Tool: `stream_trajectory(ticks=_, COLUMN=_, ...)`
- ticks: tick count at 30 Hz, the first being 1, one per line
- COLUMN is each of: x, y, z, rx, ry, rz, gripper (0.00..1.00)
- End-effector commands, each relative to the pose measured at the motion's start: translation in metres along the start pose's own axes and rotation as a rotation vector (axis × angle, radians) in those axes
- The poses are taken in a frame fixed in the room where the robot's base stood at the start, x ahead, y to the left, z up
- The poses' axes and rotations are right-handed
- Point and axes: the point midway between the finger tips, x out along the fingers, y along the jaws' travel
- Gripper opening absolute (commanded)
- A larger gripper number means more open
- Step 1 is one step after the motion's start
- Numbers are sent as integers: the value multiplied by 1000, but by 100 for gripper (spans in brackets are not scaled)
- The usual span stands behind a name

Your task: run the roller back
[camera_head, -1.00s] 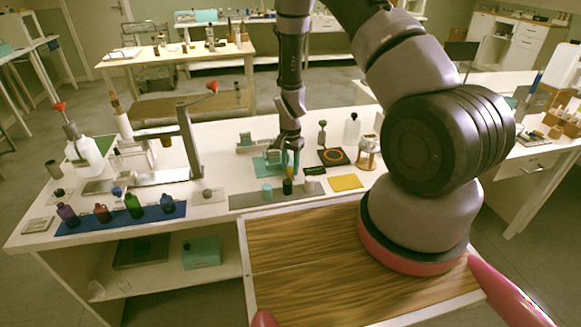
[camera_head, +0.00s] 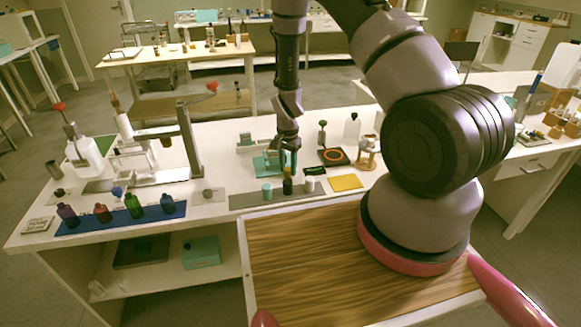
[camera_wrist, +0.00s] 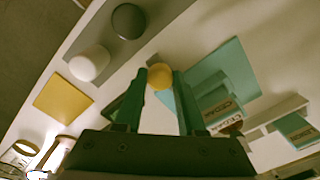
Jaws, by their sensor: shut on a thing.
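My gripper (camera_head: 287,160) is over the back of the white bench, above the teal mat. In the wrist view its dark green fingers (camera_wrist: 160,88) are shut on a small yellow-orange round piece (camera_wrist: 160,76), seen end-on; whether it is the roller I cannot tell. The teal mat (camera_wrist: 225,70) lies to the right of the fingers in the wrist view, with small boxes lettered CEDAR (camera_wrist: 222,108). In the head view a teal jar (camera_head: 267,190), a dark bottle (camera_head: 287,187) and a white jar (camera_head: 309,184) stand on the grey strip in front of my gripper.
A yellow square (camera_head: 346,182) lies right of the grey strip, and a dark pad with an orange ring (camera_head: 333,157) behind it. A blue mat (camera_head: 90,224) with several coloured bottles lies at left, near a tall grey stand (camera_head: 189,140). A wooden stand (camera_head: 367,150) is at right.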

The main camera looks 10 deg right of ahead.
Motion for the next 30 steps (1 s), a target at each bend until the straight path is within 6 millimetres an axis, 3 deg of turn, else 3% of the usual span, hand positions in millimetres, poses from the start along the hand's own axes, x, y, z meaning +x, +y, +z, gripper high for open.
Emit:
stream_trajectory(ticks=6, x=0, y=-38, z=36, rx=-9, ry=2, rz=-3, gripper=0)
stream_trajectory(ticks=10, x=0, y=-52, z=51, rx=-6, ry=3, rz=-2, gripper=0)
stream_trajectory(ticks=22, x=0, y=-59, z=58, rx=-3, ry=0, rz=-4, gripper=0)
stream_trajectory(ticks=23, x=0, y=-59, z=58, rx=-3, ry=-1, rz=-4, gripper=50)
stream_trajectory(ticks=24, x=0, y=-59, z=58, rx=-4, ry=-1, rz=-4, gripper=65)
stream_trajectory(ticks=25, x=0, y=-59, z=58, rx=-4, ry=-1, rz=-4, gripper=69)
stream_trajectory(ticks=30, x=0, y=-58, z=58, rx=-3, ry=0, rz=-2, gripper=69)
